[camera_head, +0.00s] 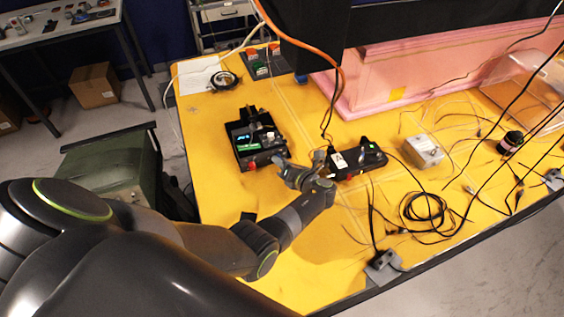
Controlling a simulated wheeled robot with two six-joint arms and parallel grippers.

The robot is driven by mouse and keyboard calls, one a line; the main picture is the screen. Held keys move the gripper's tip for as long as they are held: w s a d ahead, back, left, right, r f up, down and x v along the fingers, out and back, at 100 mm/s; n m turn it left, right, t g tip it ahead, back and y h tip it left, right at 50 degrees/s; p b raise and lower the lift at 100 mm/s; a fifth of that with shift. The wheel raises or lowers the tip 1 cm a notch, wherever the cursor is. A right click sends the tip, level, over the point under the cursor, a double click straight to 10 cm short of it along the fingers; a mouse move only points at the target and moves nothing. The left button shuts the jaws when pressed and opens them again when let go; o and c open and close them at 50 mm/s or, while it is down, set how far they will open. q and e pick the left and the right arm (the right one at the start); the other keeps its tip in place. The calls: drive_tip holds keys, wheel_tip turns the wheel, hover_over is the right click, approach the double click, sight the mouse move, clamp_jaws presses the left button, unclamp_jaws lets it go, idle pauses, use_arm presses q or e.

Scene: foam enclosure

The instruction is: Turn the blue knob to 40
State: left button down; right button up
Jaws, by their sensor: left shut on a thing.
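A black device (240,157) with a small lit screen, a green panel and knobs on top stands on the yellow table, left of the middle. My left gripper (277,161) reaches in from the lower left, with its fingertips at the device's near right corner. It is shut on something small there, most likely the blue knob. I cannot make out the knob itself or its scale, as the fingers cover that spot and it is small. My right gripper is out of view.
A second black device (367,156) lies right of my left gripper. A grey metal box (423,151) and loose black cables (425,208) are further right. Pink foam walls (400,75) rise behind. The yellow table (215,200) is bare at the left front.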

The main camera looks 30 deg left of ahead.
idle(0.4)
use_arm(q)
drive_tip(key=c, duration=1.3)
unclamp_jaws()
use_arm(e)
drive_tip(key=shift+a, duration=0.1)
use_arm(q)
drive_tip(key=shift+o, duration=0.2)
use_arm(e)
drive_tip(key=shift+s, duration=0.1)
